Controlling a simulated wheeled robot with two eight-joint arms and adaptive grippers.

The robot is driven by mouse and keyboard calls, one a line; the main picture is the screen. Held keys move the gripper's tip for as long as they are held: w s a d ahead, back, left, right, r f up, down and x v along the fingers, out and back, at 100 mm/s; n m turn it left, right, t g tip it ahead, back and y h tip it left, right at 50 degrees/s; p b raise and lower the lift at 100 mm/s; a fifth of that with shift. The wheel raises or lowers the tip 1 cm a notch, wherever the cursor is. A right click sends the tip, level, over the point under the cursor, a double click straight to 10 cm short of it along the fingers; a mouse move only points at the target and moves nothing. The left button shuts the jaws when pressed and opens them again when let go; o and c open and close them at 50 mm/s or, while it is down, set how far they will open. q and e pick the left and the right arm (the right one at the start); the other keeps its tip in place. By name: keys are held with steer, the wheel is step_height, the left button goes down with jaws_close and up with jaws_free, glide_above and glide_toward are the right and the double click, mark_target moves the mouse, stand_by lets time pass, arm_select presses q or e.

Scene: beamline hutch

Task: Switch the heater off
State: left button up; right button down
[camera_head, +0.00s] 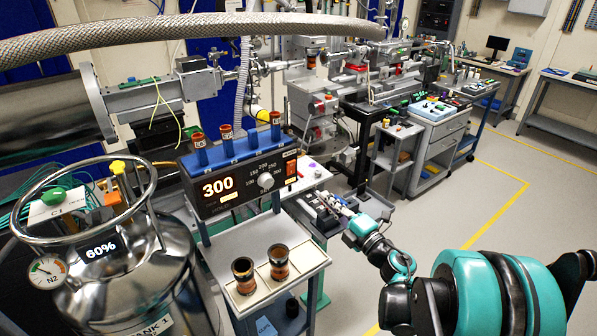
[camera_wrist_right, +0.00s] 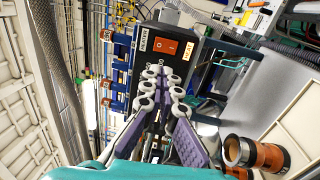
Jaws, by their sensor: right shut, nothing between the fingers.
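The heater is a black box (camera_head: 238,186) with a lit display reading 300, a round dial knob (camera_head: 265,181) and an orange-red rocker switch (camera_head: 291,169) at its right end. In the right wrist view the heater's panel (camera_wrist_right: 158,22) appears turned on its side, with the switch (camera_wrist_right: 165,46) facing the camera; its rocker position is unclear. My right gripper (camera_head: 322,203) is shut and empty, to the right of and below the switch in the head view. In the right wrist view its fingertips (camera_wrist_right: 157,78) are below the switch, seemingly apart from it. My left gripper is not in view.
A blue rack (camera_head: 235,149) with several amber vials sits on the heater. Two vials (camera_head: 243,270) (camera_head: 279,258) stand on the light shelf (camera_head: 225,240) in front. A steel nitrogen tank (camera_head: 140,265) with a ring handle is at left. A braided hose (camera_head: 180,30) crosses above. Floor is clear at right.

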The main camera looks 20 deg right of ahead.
mark_target(292, 164)
steer(key=shift+w, duration=0.15)
steer(key=b+x, duration=0.2)
steer(key=x, duration=1)
steer(key=shift+w+a, duration=0.15)
steer(key=shift+w, duration=0.2)
steer(key=shift+w+a+r, duration=0.15)
steer(key=shift+w+a, duration=0.05)
steer(key=shift+w, duration=0.25)
steer(key=shift+w+r, duration=0.2)
steer(key=shift+w, duration=0.1)
steer(key=shift+a, duration=0.1)
